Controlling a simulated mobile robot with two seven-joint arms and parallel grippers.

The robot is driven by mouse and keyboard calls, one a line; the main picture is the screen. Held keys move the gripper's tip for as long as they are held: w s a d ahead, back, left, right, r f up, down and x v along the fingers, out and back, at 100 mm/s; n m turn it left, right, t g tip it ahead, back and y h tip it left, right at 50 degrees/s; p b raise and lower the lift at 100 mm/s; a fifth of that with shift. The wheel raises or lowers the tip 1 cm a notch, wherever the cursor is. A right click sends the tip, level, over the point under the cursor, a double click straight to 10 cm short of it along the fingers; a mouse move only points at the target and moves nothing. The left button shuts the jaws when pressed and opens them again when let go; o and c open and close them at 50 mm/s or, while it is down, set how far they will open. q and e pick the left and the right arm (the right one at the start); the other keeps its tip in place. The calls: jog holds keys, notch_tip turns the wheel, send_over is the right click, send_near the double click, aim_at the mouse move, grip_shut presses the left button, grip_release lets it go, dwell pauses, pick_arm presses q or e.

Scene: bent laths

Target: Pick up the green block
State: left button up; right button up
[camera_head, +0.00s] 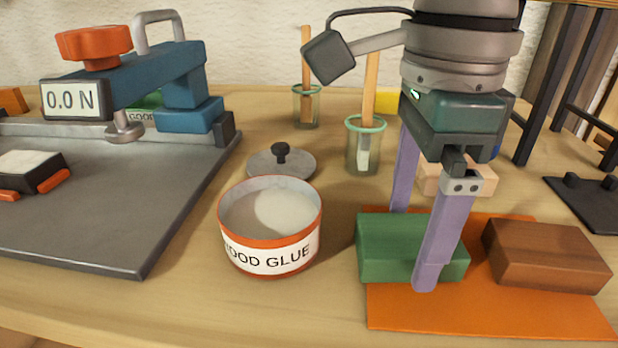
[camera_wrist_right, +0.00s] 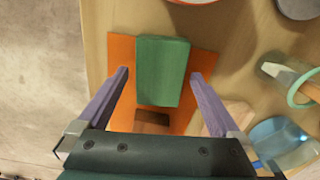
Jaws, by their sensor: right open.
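The green block (camera_head: 384,250) lies on the left part of an orange mat (camera_head: 430,318). In the wrist view the green block (camera_wrist_right: 163,68) sits between the fingers, with a gap on each side. My right gripper (camera_head: 412,246) is open and points down over it, its purple fingers straddling the block. In the head view one finger passes in front of the block and the other is behind it, its tip hidden. In the wrist view the right gripper (camera_wrist_right: 159,75) is empty. My left gripper is not in view.
A brown block (camera_head: 545,255) lies on the mat right of the green one. A pale block (camera_head: 482,180) is behind. A glue tub (camera_head: 270,257) stands left, its lid (camera_head: 282,166) behind it. Two glasses (camera_head: 365,150) hold sticks. A blue force gauge (camera_head: 150,80) is far left.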

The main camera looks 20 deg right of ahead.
jog(key=shift+f, duration=0.4)
jog(key=shift+c, duration=0.2)
jog(key=c, duration=1.3)
